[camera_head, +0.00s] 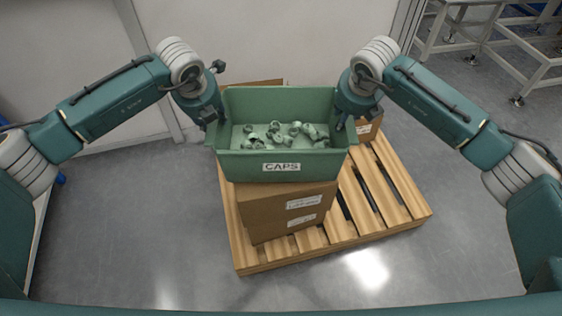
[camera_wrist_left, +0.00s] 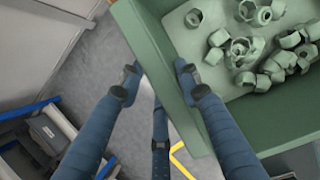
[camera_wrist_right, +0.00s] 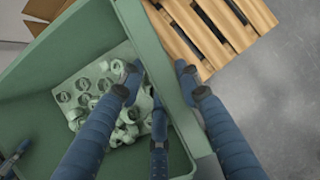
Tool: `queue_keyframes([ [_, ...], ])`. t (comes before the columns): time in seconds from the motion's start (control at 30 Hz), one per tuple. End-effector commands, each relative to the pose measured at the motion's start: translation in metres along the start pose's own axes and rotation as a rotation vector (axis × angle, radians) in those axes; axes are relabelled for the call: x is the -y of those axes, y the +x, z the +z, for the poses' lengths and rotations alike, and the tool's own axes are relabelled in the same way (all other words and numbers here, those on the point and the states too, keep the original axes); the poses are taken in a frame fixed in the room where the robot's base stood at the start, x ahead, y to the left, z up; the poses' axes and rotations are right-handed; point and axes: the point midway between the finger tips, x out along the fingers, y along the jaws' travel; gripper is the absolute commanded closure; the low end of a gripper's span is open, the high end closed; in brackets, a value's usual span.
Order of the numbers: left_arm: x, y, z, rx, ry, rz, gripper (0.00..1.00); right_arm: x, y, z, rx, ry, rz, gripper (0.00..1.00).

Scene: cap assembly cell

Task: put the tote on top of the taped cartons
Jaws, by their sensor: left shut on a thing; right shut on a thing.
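The green tote (camera_head: 225,165), labelled CAPS and holding several pale green caps (camera_head: 270,133), is level over the brown cartons (camera_head: 265,212) with white labels. I cannot tell whether its underside touches them; the tote hides their top. My left gripper (camera_head: 213,119) is shut on the tote's left wall; in the left wrist view the fingers (camera_wrist_left: 158,74) sit on either side of that wall. My right gripper (camera_head: 346,118) is shut on the right wall, which also runs between the fingers in the right wrist view (camera_wrist_right: 160,74).
The cartons stand on a wooden pallet (camera_head: 415,207), whose right slats are bare. Another carton (camera_head: 368,130) shows behind the tote at right. A pale wall (camera_head: 60,60) stands behind left, and a metal frame (camera_head: 500,45) at back right. The grey floor (camera_head: 130,220) around the pallet is clear.

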Motion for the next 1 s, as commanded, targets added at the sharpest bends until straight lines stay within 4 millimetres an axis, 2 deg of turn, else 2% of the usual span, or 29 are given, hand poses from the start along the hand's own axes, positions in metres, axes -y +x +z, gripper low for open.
queue_keyframes([
  [0.27, -0.003, 0.010, -0.002, 0.005, 0.002, 0.008, 1.00, 0.004, 0.011, -0.005, 0.000, -0.006, -0.010, 1.00],
  [0.87, -0.004, 0.046, -0.017, 0.005, 0.003, 0.008, 1.00, 0.004, 0.048, -0.019, 0.000, -0.006, -0.011, 1.00],
  [0.9, -0.004, 0.044, -0.018, 0.002, 0.003, 0.009, 0.60, 0.004, 0.046, -0.020, -0.003, -0.006, -0.012, 0.61],
  [0.97, -0.004, 0.044, -0.018, 0.001, 0.002, 0.009, 0.49, 0.004, 0.045, -0.019, -0.004, -0.005, -0.011, 0.49],
  [1.0, -0.003, 0.044, -0.018, 0.000, 0.002, 0.008, 0.47, 0.004, 0.045, -0.019, -0.004, -0.004, -0.010, 0.48],
])
